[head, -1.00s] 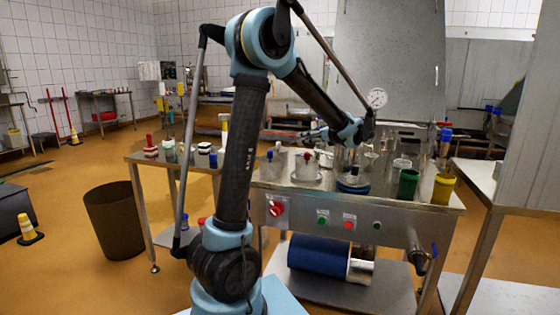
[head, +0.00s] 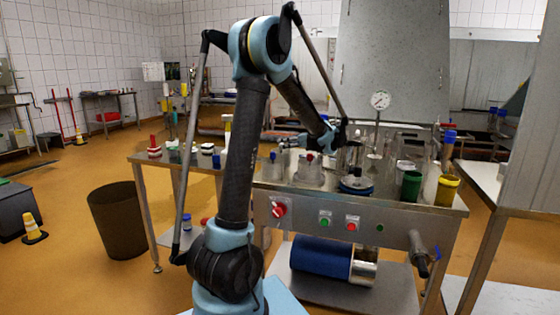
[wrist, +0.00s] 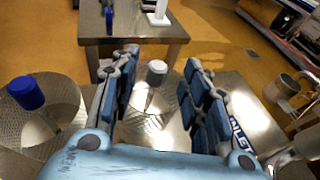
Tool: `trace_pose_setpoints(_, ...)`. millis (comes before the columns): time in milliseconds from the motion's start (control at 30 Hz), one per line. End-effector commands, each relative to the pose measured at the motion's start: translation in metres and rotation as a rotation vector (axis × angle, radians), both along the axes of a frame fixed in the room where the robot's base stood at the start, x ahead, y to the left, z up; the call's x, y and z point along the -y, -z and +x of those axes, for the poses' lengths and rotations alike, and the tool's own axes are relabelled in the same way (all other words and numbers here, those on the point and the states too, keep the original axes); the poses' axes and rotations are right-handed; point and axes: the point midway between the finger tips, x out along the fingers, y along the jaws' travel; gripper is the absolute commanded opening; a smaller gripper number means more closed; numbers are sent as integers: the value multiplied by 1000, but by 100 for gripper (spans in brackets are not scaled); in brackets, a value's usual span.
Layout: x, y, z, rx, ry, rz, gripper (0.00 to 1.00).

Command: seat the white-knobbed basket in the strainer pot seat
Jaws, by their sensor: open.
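The white-knobbed basket (wrist: 157,72) stands in the wrist view, its pale knob between the two fingers of my gripper (wrist: 161,62). The fingers are spread apart on both sides of it, and I see no contact. Its perforated metal body is partly hidden by my gripper. A blue-knobbed basket (wrist: 26,92) stands to the left. In the head view my gripper (head: 290,142) is above the far side of the steel bench (head: 330,203), and I cannot make out the white knob there. I cannot tell which fitting is the strainer pot seat.
Blue-knobbed (head: 273,157) and red-knobbed (head: 309,157) pieces stand on the bench near my arm. A green cup (head: 411,185) and a yellow cup (head: 446,190) stand at the right. A gauge (head: 380,100) rises behind. A brown bin (head: 117,220) stands on the floor left.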

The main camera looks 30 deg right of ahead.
Motion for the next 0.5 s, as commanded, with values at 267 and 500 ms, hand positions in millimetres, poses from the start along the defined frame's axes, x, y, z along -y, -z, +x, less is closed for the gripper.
trace_pose_setpoints(267, -12, 14, 31, 0, -2, 1, 42)
trace_pose_setpoints(500, -15, 18, 42, 0, 0, 0, 42)
